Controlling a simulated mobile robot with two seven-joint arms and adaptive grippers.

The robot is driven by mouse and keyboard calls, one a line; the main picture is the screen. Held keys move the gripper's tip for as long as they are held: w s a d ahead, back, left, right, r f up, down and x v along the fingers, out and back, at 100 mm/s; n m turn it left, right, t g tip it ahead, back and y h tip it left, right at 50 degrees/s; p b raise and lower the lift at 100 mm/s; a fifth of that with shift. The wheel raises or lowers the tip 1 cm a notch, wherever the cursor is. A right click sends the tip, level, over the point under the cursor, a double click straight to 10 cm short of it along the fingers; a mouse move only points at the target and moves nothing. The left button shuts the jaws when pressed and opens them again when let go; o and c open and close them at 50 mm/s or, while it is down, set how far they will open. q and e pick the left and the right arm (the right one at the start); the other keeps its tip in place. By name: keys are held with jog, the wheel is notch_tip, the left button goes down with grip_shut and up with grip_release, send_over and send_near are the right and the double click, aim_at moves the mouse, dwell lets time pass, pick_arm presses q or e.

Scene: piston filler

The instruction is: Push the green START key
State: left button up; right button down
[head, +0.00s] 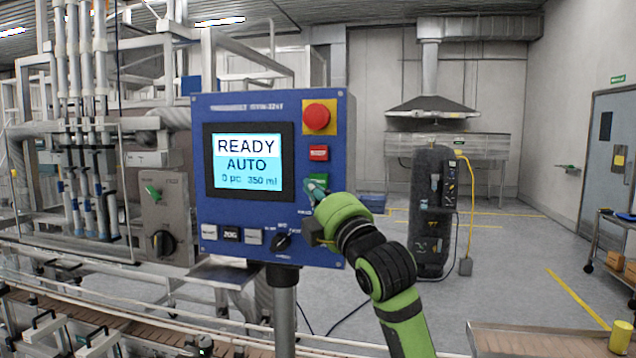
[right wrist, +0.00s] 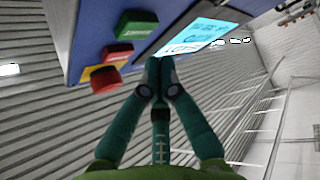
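The green START key (head: 319,179) is on the right side of a blue control panel (head: 268,108), below a red key (head: 318,153). My right gripper (head: 314,190) is in front of the panel, its tips overlapping the lower left of the green key. In the right wrist view, the fingertips (right wrist: 159,64) are together with nothing between them, and the green key (right wrist: 138,25) is up and to their left. Contact with the panel cannot be told. The screen (head: 247,164) reads READY, AUTO, 0 pc, 350 ml. My left gripper is not in view.
A red mushroom button (head: 317,115) on a yellow plate is above the red key. Below the screen are small keys (head: 231,234) and a black rotary switch (head: 282,243). A conveyor (head: 150,330) runs below. Open floor lies behind the panel, to the right.

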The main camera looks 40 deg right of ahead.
aim_at(318, 181)
jog(key=shift+w+d, duration=0.4)
jog(key=shift+d, duration=0.15)
dwell(1.1)
jog(key=shift+w+d, duration=0.3)
